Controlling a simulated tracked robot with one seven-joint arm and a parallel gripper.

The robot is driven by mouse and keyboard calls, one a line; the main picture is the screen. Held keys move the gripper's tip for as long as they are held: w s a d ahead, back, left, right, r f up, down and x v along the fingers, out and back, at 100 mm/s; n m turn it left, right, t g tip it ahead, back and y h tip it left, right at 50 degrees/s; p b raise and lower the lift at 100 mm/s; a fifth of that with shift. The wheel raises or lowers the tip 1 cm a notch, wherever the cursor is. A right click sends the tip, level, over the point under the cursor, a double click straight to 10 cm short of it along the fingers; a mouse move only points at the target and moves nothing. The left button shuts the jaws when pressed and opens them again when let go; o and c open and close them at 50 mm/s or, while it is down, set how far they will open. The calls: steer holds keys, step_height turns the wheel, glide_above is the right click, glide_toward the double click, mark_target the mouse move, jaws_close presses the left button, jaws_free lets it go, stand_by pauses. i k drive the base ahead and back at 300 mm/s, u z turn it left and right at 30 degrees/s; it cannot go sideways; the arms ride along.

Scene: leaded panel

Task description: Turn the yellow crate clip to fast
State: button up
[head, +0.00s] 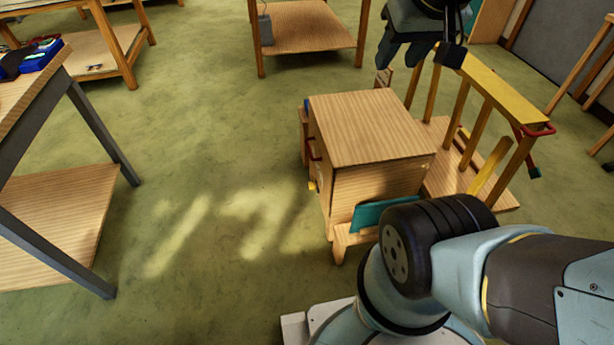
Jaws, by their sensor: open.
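A wooden crate (372,128) with a striped lid stands on the floor right of the middle. A small yellow piece (312,186), which may be the yellow crate clip, sits low on its left side. It is seen nearly edge-on, so I cannot tell how it is turned. A red piece (314,150) is above it, and a small blue piece (307,105) is near the top. My gripper (418,58) is at the top of the picture, dark, open and with nothing seen between its fingers. It is above and behind the crate, apart from it.
A wooden rack with a yellow top rail (500,88) and a red loop stands right of the crate, close to my arm. A teal panel (385,212) leans at the crate's front. A bench (45,75) is at left. Green floor between bench and crate is clear.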

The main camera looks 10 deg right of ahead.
mark_target(312, 185)
steer(key=u, duration=0.15)
steer(key=i, duration=0.15)
steer(key=z, duration=2.2)
steer(key=k, duration=0.4)
steer(key=u, duration=0.45)
steer(key=k, duration=0.8)
steer(key=u, duration=1.6)
steer(key=i, duration=1.25)
steer(key=z, duration=0.6)
